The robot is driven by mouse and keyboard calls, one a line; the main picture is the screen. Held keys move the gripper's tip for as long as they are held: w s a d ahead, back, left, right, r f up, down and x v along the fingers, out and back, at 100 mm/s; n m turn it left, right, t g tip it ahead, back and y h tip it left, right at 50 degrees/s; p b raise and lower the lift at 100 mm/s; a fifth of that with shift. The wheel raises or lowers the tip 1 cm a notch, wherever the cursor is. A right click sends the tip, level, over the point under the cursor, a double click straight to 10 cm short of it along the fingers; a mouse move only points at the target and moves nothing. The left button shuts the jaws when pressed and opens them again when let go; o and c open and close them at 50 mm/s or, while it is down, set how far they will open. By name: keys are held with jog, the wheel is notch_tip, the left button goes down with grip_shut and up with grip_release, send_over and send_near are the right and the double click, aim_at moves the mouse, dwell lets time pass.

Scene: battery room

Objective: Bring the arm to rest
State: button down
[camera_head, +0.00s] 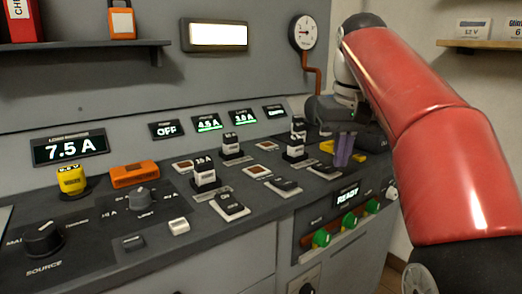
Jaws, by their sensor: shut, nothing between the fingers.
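My red arm (418,110) comes in from the right and reaches over the right end of the grey console (110,215). My gripper (342,158) is at its far end, pointing down, with a dark body and purple fingers close together. It is shut and holds nothing. The fingertips are low over the console's right end, beside a yellow piece (357,155). Whether they touch the console I cannot tell.
Black-and-white blocks (204,179) stand on the console near the gripper. A yellow block (71,180) and an orange block (134,174) are at the left. A gauge (304,33) with a red pipe is on the wall behind. A shelf (480,44) is at the right.

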jog(key=s+f+m+t, duration=0.1)
jog(key=s+f+t, duration=0.2)
jog(key=s+f, duration=1.8)
notch_tip(320, 180, down, 4)
jog(key=shift+r+t, duration=0.25)
jog(key=shift+t, duration=0.05)
dwell(0.4)
